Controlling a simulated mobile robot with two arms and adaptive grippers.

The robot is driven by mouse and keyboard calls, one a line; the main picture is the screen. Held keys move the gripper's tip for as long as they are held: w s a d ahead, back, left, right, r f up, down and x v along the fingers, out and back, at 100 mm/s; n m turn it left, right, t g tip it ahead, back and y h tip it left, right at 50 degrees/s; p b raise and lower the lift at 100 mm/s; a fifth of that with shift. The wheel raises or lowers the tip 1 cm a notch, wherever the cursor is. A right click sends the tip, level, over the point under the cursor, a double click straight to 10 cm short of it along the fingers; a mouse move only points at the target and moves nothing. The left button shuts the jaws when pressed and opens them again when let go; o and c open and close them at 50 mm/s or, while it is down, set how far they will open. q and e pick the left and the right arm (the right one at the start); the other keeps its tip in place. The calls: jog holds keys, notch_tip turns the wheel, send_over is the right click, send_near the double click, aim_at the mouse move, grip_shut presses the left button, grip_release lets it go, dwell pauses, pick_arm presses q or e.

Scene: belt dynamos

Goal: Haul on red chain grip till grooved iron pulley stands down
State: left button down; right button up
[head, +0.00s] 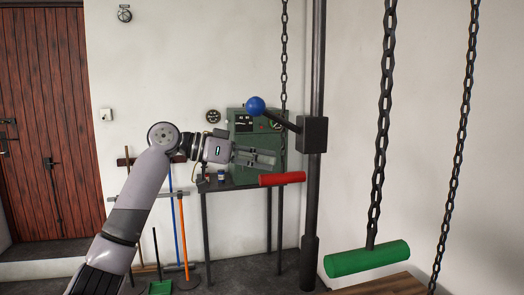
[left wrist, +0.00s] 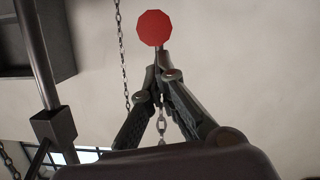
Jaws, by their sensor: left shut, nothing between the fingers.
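The red chain grip (head: 282,179) is a short red bar hanging level, close to a dark chain in the head view. In the left wrist view its round red end (left wrist: 154,28) shows just beyond the fingertips. My left gripper (head: 276,159) reaches in from the left, its fingers pointing right, just above the red grip in the picture. Its fingers (left wrist: 161,72) meet at the tips and hold nothing. Whether they touch the grip I cannot tell. No grooved iron pulley is in view. My right gripper is not in view.
A green grip (head: 367,259) hangs on a chain at the right. A dark post (head: 317,70) carries a lever with a blue knob (head: 255,106). A green machine (head: 247,145) stands on a table behind. A wooden door (head: 45,120) is at the left.

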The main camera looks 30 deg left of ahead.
pick_arm(q)
jog(key=shift+d, duration=0.15)
notch_tip(320, 180, down, 27)
jog(key=b, duration=1.9)
